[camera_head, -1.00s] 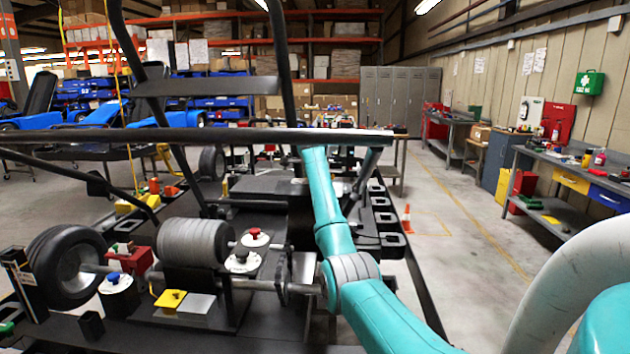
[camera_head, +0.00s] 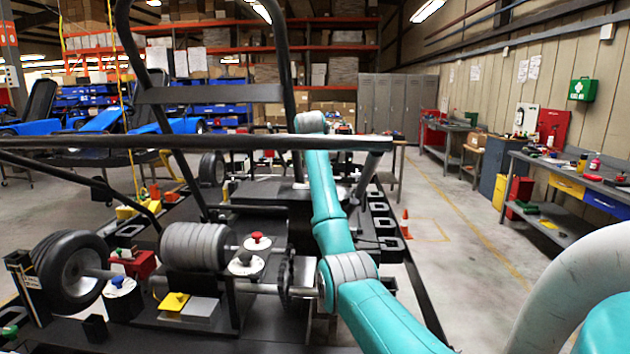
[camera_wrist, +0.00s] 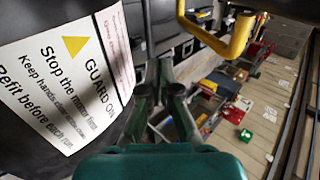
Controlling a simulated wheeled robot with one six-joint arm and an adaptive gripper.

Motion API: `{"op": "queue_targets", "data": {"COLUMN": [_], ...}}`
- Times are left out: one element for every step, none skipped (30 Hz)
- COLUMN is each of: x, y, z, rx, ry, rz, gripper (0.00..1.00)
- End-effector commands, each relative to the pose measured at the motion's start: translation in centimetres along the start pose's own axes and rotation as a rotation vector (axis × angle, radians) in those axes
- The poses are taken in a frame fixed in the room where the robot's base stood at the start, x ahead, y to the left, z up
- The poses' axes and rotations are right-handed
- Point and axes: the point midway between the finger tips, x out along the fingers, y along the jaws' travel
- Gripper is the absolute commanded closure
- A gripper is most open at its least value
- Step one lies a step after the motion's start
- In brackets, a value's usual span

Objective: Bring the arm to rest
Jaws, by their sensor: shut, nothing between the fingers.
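In the head view the gripper cannot be made out at the far end of the arm. A white sign (camera_wrist: 62,85) reading "GUARD ON" on a dark surface is close on the left of the gripper in the wrist view. A yellow tube (camera_wrist: 235,40) crosses beyond the fingers at the upper right.
The kart frame's dark bar (camera_head: 200,142) runs near the arm. The rear wheel (camera_head: 70,270), a grey ribbed cylinder (camera_head: 195,247) and a red knob (camera_head: 257,238) are to the left. A workbench (camera_head: 570,170) lines the right wall.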

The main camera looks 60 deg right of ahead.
Motion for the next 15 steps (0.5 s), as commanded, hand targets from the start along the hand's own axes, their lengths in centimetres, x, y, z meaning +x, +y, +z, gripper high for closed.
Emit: {"op": "queue_targets", "data": {"x": [-1.0, -1.4, -2.0, -2.5, -2.9, -3.4, -3.6, -3.9, -4.2, -4.4, -4.5, -4.7, -4.8, -4.8, -4.8], "y": [-0.3, -0.5, -0.6, -0.6, -0.8, -0.9, -0.9, -1.0, -1.1, -1.1, -1.1, -1.2, -1.2, -1.2, -1.2], "z": [0.0, 0.0, 0.0, 0.0, 0.0, 0.0, 0.0, 0.0, 0.0, 0.0, 0.0, 0.0, 0.0, 0.0, 0.0], "rx": [0.000, 0.000, 0.000, 0.000, -0.001, -0.001, -0.001, -0.001, -0.001, -0.001, -0.001, -0.001, -0.001, -0.001, -0.001], "ry": [0.000, 0.000, 0.000, 0.000, 0.000, 0.000, 0.000, 0.000, 0.000, 0.000, 0.000, 0.000, 0.000, 0.000, 0.000], "rz": [-0.002, -0.003, -0.001, -0.001, -0.001, 0.000, 0.001, 0.001, 0.000, 0.000, 0.001, 0.001, 0.001, 0.001, 0.002], "gripper": [1.00, 1.00, 1.00, 1.00, 1.00, 1.00, 1.00, 1.00, 1.00, 1.00, 1.00, 1.00, 1.00, 1.00, 1.00]}}
